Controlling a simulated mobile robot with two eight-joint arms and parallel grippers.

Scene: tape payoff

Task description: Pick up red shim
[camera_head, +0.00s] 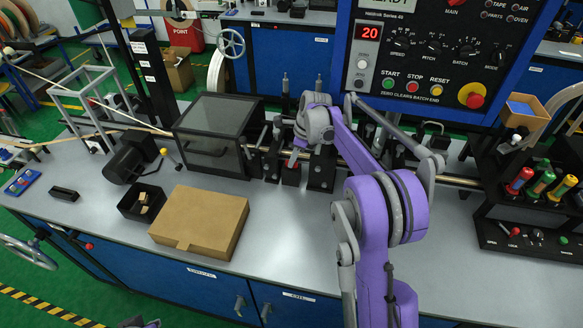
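A small red piece (292,161), which may be the red shim, shows on top of a dark block (291,175) in the machine line at the middle of the bench. It is too small to make out its shape. My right arm reaches in from the lower right, and its gripper (299,144) points down just above the red piece. The grey wrist hides much of the fingers, so I cannot tell whether they are apart or touch the piece. My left gripper is out of view; only a bit of purple shows at the bottom edge.
A brown cardboard box (200,219) and a black bin (142,201) stand at the front left. A dark clear-sided cover (213,128) is left of the gripper. A blue control panel (436,50) rises behind. A rack with coloured handles (530,217) stands right. The front right bench is clear.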

